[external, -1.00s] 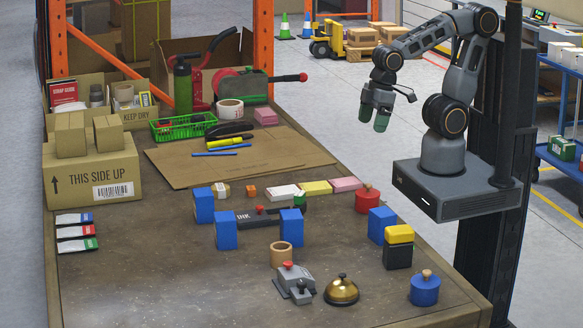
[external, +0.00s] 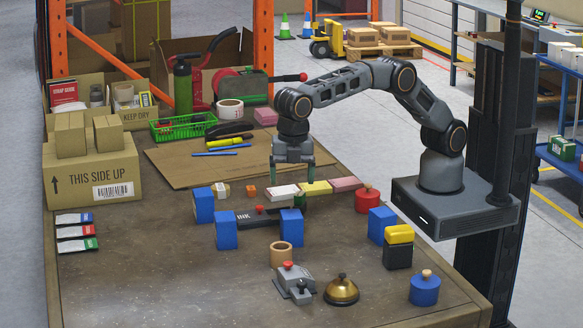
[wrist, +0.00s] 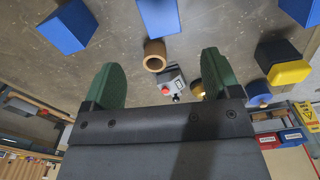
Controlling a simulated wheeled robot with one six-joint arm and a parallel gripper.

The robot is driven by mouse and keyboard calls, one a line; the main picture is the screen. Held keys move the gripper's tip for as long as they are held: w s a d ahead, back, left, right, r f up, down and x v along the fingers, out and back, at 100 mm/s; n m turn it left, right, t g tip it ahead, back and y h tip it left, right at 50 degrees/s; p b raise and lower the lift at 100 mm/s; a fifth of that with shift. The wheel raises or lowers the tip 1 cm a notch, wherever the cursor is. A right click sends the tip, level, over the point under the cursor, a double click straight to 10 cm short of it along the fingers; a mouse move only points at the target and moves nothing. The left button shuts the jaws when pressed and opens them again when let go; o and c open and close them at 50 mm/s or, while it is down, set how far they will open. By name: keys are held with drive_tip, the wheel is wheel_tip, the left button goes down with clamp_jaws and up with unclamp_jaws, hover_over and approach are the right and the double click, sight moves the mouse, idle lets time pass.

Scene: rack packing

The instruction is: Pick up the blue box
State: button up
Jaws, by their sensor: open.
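Several blue boxes stand upright on the table: one at the left (external: 203,206), one just in front of it (external: 226,231), one in the middle (external: 291,227) and one at the right (external: 380,224). Which one the task means, I cannot tell. My gripper (external: 292,176) hangs with its fingers down above the table, behind the middle blue box. In the wrist view its green fingers (wrist: 163,78) are wide apart with nothing between them. Three blue boxes show there beyond the fingers, at left (wrist: 67,27), centre (wrist: 158,17) and right (wrist: 300,9).
A wooden ring (external: 281,254), a grey red-button device (external: 295,282), a bell (external: 341,290) and a blue knobbed cylinder (external: 424,290) stand in front. A yellow-topped black box (external: 398,255) is at right. The table's front left is clear.

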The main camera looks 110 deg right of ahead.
sight(293, 214)
drive_tip(key=shift+n, duration=0.5)
wheel_tip(293, 214, down, 9)
drive_tip(key=shift+s+d+r+b, duration=0.1)
drive_tip(key=shift+s+b, duration=0.05)
drive_tip(key=shift+b, duration=0.2)
drive_tip(key=shift+d+f, duration=0.2)
drive_tip(key=shift+f, duration=2.45)
drive_tip(key=shift+c, duration=0.5)
drive_tip(key=c, duration=1)
drive_tip(key=shift+r, duration=0.1)
